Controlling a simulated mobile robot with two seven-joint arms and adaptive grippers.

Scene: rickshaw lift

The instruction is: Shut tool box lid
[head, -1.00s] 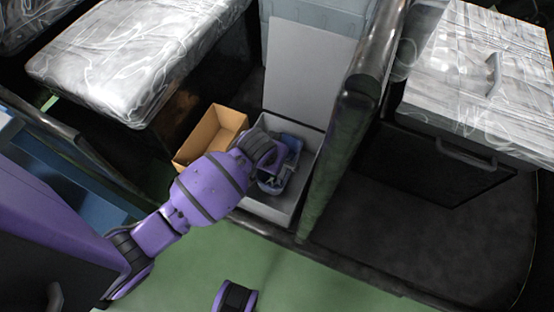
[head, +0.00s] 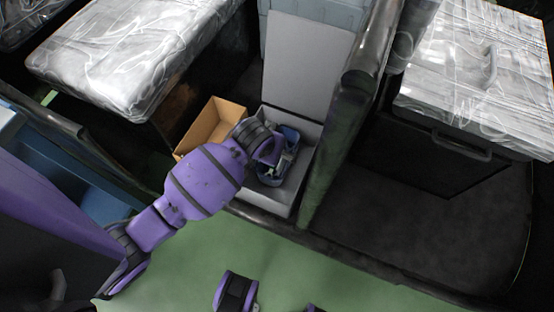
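The tool box (head: 297,180) is a grey open box on the floor of the rickshaw, beside a dark post. Its flat grey lid (head: 308,65) stands open and upright at the back. A blue tray or case with small tools (head: 289,143) lies inside the box. My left arm comes in from the left and its wrist end is over the left part of the box. My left gripper (head: 274,168) is mostly hidden by the wrist, over or in the box; its fingers cannot be made out clearly. My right gripper is not seen.
An open cardboard box (head: 216,122) stands just left of the tool box. A dark post (head: 335,150) rises close on its right. A plastic-wrapped seat (head: 135,55) is at the left, and a wrapped cabinet (head: 480,80) at the right.

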